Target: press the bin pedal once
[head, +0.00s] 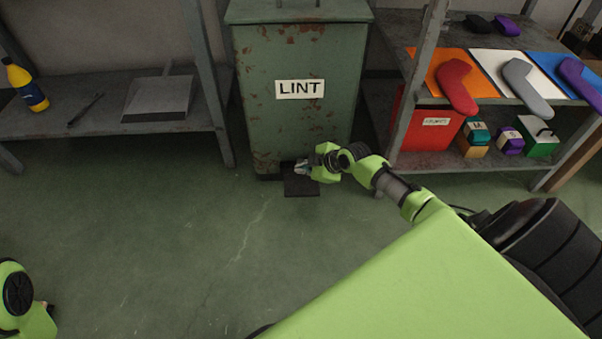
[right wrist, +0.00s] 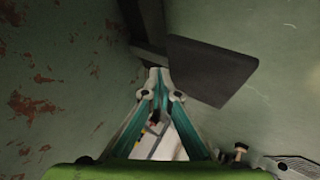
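The green, rust-spotted bin (head: 300,125) with a LINT label stands upright against the wall, its lid (head: 300,10) down. Its black pedal (head: 302,186) sticks out low at the front; the right wrist view also shows the pedal (right wrist: 210,70) as a dark plate. My right gripper (head: 302,168) is low in front of the bin, over the pedal's rear part in the head view. In the right wrist view its fingertips (right wrist: 155,75) meet, empty, beside the pedal's edge. I cannot tell whether they touch it.
A shelf (head: 100,90) left of the bin holds a yellow bottle (head: 27,85). A shelf rack (head: 430,30) close on the right holds coloured boards with socks, a red bin (head: 425,125) and small boxes. The floor in front is clear.

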